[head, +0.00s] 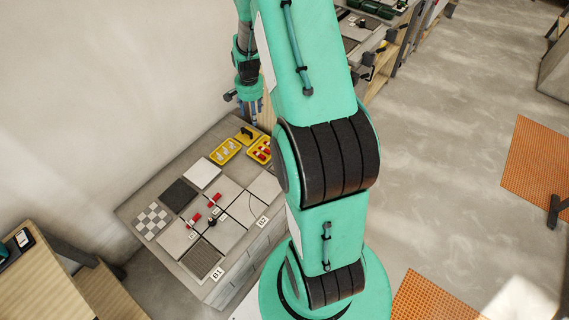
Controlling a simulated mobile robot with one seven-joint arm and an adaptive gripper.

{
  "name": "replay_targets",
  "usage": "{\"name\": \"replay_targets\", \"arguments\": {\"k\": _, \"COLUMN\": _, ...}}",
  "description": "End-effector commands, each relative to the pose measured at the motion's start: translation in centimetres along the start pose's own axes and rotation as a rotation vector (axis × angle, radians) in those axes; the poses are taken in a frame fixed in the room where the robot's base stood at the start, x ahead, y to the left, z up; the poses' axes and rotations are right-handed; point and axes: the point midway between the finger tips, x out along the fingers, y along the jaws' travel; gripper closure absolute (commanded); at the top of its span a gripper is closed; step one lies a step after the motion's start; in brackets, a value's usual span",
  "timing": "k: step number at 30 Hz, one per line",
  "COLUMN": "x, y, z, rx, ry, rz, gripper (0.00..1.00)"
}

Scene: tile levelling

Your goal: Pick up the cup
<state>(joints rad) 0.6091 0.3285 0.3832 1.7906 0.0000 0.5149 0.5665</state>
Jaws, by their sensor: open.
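My gripper (252,106) is at the upper left of the head view, pointing down, above and beyond the far end of the grey worktop. It is small in this view, and I see nothing held between its fingers. No drinking cup is clear in view. A small dark object (212,222) stands on the light tiles near the middle of the worktop; it may be a suction cup, but it is too small to tell. My arm hides part of the worktop's right side.
The worktop (142,192) carries grey, dark and checkered tiles (152,219), with red pieces (194,220) on some. Yellow trays (224,151) stand at its far end. A wall (90,90) runs along the left. Orange mats (535,170) lie on the floor at right.

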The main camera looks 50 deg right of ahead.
Motion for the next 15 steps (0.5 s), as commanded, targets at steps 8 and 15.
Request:
{"name": "replay_targets", "arguments": {"k": 8, "x": 9.9, "y": 5.5, "z": -3.2, "rx": 0.173, "ry": -0.043, "rz": 0.041, "gripper": 0.51}}
{"name": "replay_targets", "arguments": {"k": 15, "x": 17.8, "y": 10.5, "z": -4.3, "rx": 0.311, "ry": -0.073, "rz": 0.070, "gripper": 0.51}}
